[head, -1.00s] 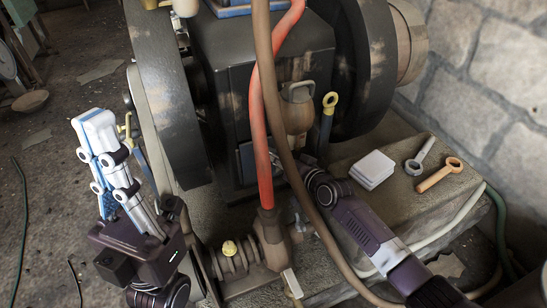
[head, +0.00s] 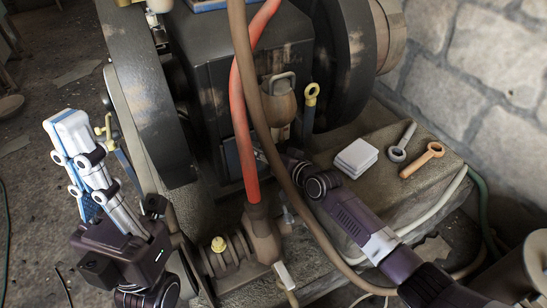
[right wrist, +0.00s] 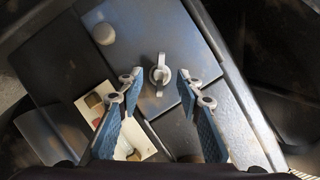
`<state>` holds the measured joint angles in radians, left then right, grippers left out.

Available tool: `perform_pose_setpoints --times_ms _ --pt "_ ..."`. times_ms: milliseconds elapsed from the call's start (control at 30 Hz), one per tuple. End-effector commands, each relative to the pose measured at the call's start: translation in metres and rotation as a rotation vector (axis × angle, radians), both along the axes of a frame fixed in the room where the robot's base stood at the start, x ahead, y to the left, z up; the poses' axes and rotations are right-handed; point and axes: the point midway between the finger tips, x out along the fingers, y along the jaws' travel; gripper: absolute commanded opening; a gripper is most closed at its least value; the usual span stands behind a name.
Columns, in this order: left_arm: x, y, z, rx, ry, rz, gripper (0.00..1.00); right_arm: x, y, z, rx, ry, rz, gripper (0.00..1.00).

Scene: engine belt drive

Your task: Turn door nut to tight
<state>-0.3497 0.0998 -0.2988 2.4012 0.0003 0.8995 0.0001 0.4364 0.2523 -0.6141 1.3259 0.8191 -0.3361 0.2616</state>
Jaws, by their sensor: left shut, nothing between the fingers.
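The door nut (right wrist: 160,75) is a grey metal wing nut on a flat dark door plate (right wrist: 135,40) in the right wrist view. In the head view my right gripper is mostly hidden behind the hoses, beside the dark engine block (head: 215,85). My left gripper (head: 70,130) is shut and empty, held up at the left, away from the door.
A red hose (head: 243,120) and a brown hose (head: 262,110) hang in front of the engine. A white block (head: 356,157), a grey ring-ended tool (head: 402,145) and an orange wrench (head: 422,160) lie on the ledge at right. A large flywheel (head: 140,90) stands at left.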

Motion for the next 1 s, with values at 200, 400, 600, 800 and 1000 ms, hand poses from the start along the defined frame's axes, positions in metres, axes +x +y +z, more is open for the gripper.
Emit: perform_pose_setpoints --times_ms 200,400,600,800,1000 --pt "0.000 0.000 0.000 0.000 0.001 -0.001 0.00 -0.025 -0.019 0.008 -0.001 0.001 -0.001 0.33" --pt "0.000 0.000 0.000 0.000 0.001 -0.001 0.00 -0.051 -0.037 0.019 -0.003 0.000 -0.001 0.33" --pt "0.000 0.000 0.000 0.000 0.001 -0.001 0.00 -0.073 -0.054 0.028 -0.003 0.001 -0.001 0.33" --pt "0.000 -0.001 0.000 0.000 0.001 -0.001 0.00 -0.083 -0.061 0.033 -0.001 0.001 -0.001 0.33" --pt "0.000 -0.001 -0.001 0.000 0.001 -0.001 0.00 -0.085 -0.062 0.034 -0.002 0.001 -0.001 0.33"
